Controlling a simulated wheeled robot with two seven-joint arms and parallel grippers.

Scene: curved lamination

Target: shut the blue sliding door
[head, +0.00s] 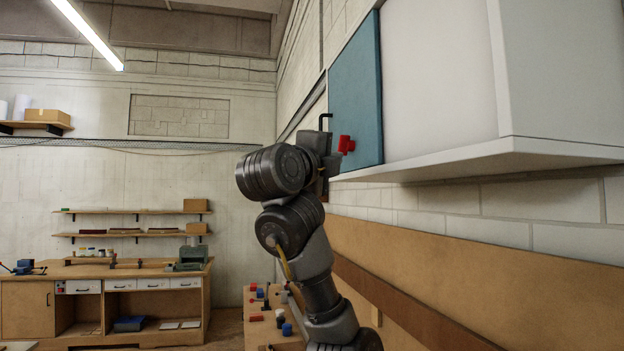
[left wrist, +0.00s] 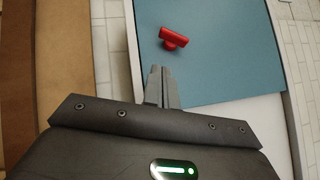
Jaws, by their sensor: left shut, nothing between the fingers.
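The blue sliding door (head: 355,95) is a flat panel at the left end of a white wall cabinet (head: 560,75). To its right the cabinet front is uncovered and its pale inside shows. A red handle (head: 346,145) sticks out from the door's lower part. In the left wrist view the door (left wrist: 215,55) fills the upper right, with the red handle (left wrist: 175,38) on it. My left gripper (left wrist: 161,72) is shut and empty, its fingertips below and slightly left of the handle, apart from it in the picture. In the head view its wrist hides part of the door's left edge.
The cabinet's bottom ledge (head: 480,155) juts out to the right of the handle. Below are a brick wall and a brown board (head: 480,265). A bench with small coloured items (head: 265,315) stands below. A workbench (head: 110,295) is at the far left.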

